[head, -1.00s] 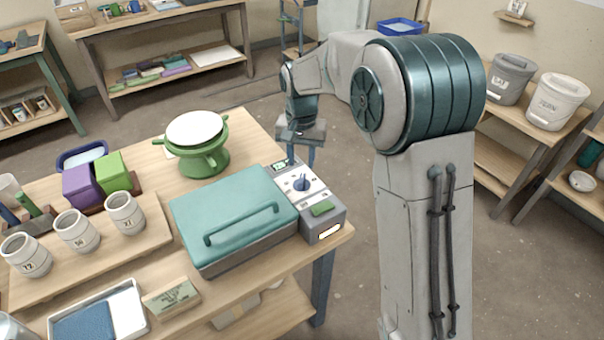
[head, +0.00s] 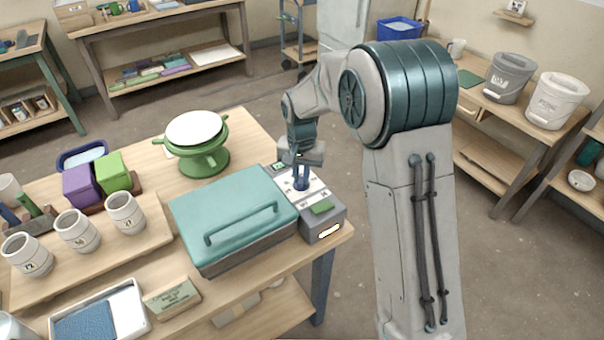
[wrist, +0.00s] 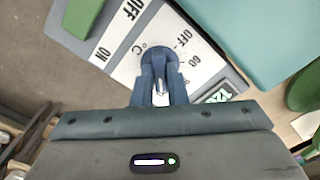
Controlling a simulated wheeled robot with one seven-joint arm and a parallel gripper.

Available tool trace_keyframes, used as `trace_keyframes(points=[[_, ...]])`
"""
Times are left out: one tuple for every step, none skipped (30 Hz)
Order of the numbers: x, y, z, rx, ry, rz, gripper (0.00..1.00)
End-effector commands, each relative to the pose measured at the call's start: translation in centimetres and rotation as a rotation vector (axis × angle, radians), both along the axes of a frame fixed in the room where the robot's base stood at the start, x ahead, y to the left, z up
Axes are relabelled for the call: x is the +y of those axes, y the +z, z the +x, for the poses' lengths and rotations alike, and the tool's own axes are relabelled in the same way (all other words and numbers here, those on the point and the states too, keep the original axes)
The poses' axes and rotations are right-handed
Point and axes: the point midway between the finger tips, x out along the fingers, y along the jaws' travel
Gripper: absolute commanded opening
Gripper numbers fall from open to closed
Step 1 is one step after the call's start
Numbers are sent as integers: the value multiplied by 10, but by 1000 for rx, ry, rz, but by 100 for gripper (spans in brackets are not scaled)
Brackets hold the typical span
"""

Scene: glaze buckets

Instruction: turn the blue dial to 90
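The control box (head: 322,222) stands at the right end of the teal-lidded unit, with a white scale plate on top. The round blue dial (wrist: 158,56) sits on this plate, with "OFF", "60" and "°C" printed around it. My gripper (wrist: 160,75) points down at the dial, its two blue-grey fingers close together with a narrow gap between them. The fingertips overlap the dial in the wrist view and hide its grip and pointer. I cannot tell whether they press on it. In the head view my gripper (head: 301,183) covers the dial.
A lit display (wrist: 218,97) shows beside the dial, partly covered by my gripper. A green switch (head: 322,207) sits on the box's near side. The teal lid (head: 235,212) with its handle is close on the left. A green stand (head: 203,160) with a white top is behind it.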

Motion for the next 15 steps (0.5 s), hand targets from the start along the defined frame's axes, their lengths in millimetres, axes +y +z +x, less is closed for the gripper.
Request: trace_keyframes(points=[[1, 0, 0, -1, 1, 1, 0], [1, 0, 0, -1, 2, 1, 0], [1, 0, 0, -1, 5, 1, 0], [1, 0, 0, -1, 9, 1, 0], [1, 0, 0, -1, 13, 1, 0], [1, 0, 0, -1, 22, 1, 0], [1, 0, 0, -1, 29, 1, 0], [1, 0, 0, -1, 39, 1, 0], [1, 0, 0, -1, 55, 1, 0], [1, 0, 0, -1, 68, 1, 0], [1, 0, 0, 0, 83, 1, 0], [1, 0, 0, 0, 106, 1, 0], [0, 0, 0, 0, 126, 1, 0], [0, 0, 0, 0, 145, 1, 0], [0, 0, 0, 0, 175, 1, 0]])
